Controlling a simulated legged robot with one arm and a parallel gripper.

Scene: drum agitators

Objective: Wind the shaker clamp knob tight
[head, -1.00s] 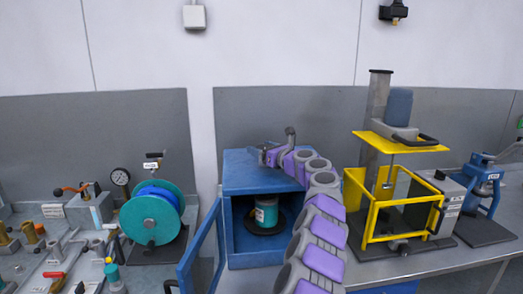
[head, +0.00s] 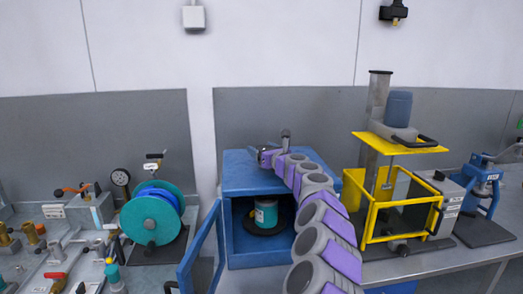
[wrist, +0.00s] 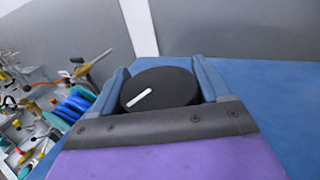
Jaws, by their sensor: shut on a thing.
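The clamp knob (wrist: 165,86) is a round black disc with a white pointer line, on top of the blue shaker cabinet (head: 240,176). My gripper (wrist: 159,70) is shut on the knob, with one blue finger on each side of its rim. In the wrist view the white line slants up to the right. In the head view my gripper (head: 256,155) is at the cabinet's top, and the knob is hardly visible behind it. A teal can (head: 266,212) stands upright on a dark round plate inside the cabinet. What lies under the knob is hidden.
The cabinet's blue door (head: 200,250) hangs open at the left front. A teal reel (head: 151,219) stands left of it. A yellow guarded mixer (head: 400,205) stands to the right, close to my arm.

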